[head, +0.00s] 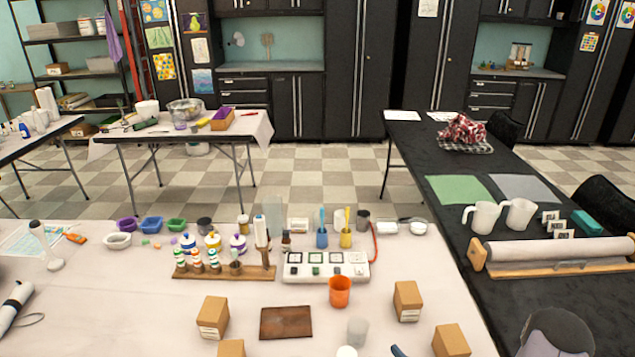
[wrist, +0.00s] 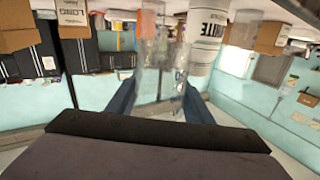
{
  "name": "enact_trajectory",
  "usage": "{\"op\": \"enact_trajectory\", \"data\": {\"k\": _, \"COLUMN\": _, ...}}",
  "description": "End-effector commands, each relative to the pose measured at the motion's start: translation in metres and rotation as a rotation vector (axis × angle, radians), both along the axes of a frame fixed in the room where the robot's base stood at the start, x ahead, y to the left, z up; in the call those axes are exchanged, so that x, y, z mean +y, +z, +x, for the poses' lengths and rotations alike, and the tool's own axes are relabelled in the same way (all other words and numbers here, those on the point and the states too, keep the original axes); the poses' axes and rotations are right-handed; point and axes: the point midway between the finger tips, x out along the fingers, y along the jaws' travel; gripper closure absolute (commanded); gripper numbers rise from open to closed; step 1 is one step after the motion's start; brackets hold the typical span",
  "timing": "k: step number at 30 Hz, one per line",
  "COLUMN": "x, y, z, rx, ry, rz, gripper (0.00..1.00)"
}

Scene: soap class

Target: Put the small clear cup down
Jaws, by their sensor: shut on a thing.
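My gripper (wrist: 158,98) shows in the wrist view as two blue fingers, one on each side of a small clear cup (wrist: 157,55). It is shut on the cup. The wrist picture is upside down, and the cup's see-through walls make its edges hard to read. In the head view the clear cup (head: 357,331) is near the bottom edge, just in front of the orange cup (head: 340,291). A blue fingertip (head: 397,351) shows to its lower right. I cannot tell whether the cup's base touches the table.
A white cylinder with lettering (wrist: 209,35) stands close to the cup. Cardboard boxes (head: 408,300) and a brown board (head: 286,322) lie around on the white table (head: 130,300). A white device (head: 326,266) and a wooden bottle rack (head: 225,272) stand farther back. The table's left front is clearer.

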Motion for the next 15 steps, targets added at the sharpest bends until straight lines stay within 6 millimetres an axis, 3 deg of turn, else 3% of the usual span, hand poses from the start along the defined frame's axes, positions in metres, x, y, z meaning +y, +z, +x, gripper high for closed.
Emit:
{"op": "enact_trajectory", "data": {"k": 6, "x": 0.009, "y": 0.0, "z": -0.014, "rx": -0.008, "ry": 0.013, "rz": 0.01, "gripper": 0.74}}
{"op": "enact_trajectory", "data": {"k": 15, "x": 0.011, "y": -0.003, "z": -0.016, "rx": -0.01, "ry": 0.016, "rz": 0.011, "gripper": 0.74}}
